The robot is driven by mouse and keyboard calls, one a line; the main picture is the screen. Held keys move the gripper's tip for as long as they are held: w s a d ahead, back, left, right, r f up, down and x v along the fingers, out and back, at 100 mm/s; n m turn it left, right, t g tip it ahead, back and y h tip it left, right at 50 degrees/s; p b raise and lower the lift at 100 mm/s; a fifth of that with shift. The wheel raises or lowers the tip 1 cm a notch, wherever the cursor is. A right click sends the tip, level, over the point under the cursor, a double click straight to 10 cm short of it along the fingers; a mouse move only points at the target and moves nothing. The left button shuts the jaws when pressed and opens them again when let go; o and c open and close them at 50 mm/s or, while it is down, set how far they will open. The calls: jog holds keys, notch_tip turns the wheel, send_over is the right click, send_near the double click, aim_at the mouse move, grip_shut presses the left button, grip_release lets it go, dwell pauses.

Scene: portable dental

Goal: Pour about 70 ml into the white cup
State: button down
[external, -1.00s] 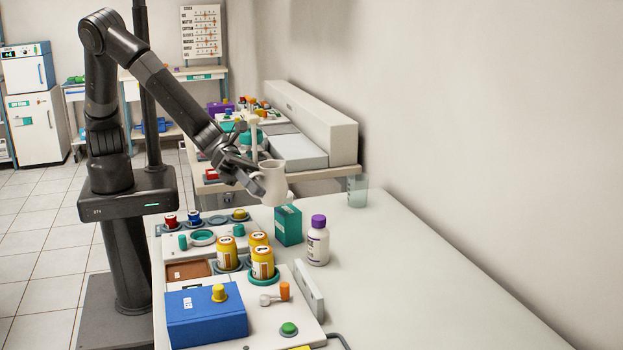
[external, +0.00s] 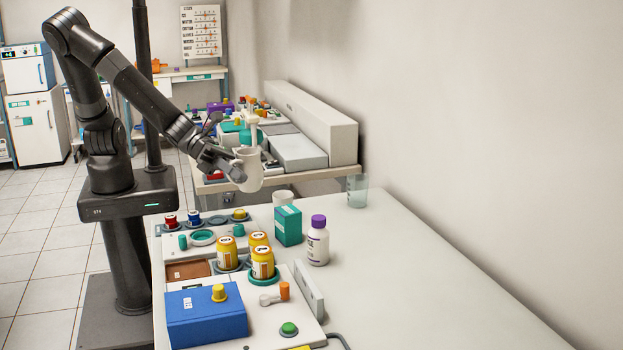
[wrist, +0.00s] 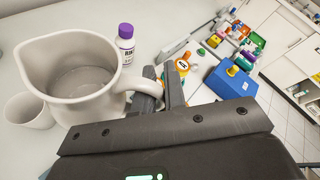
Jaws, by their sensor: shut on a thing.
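My gripper (external: 236,173) is shut on the handle of a white jug (external: 249,171) and holds it up above the far left end of the table. The jug looks about upright. In the wrist view the jug (wrist: 88,95) shows its open mouth and a greyish inside; I cannot tell the liquid level. The white cup (external: 284,196) stands on the table behind the green box, partly hidden by it, to the right of and below the jug. In the wrist view the cup (wrist: 30,112) is left of the jug, partly covered by it; its contents are unclear.
A green box (external: 288,226) and a white bottle with a purple cap (external: 318,243) stand in front of the cup. A clear beaker (external: 357,191) is near the wall. Yellow jars (external: 262,263) and a blue box (external: 205,314) fill the left side. The table's right side is clear.

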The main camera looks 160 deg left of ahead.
notch_tip(320, 180, down, 7)
jog(key=shift+r, duration=0.2)
dwell(0.3)
jog(key=shift+s+a+f+n+t+h, duration=0.1)
jog(key=shift+s+a+n+t+h, duration=0.05)
jog(key=shift+s+a+n+h, duration=0.3)
jog(key=shift+s+a+n+t+h, duration=0.15)
jog(key=shift+s+a+n, duration=0.1)
jog(key=shift+a+n, duration=0.3)
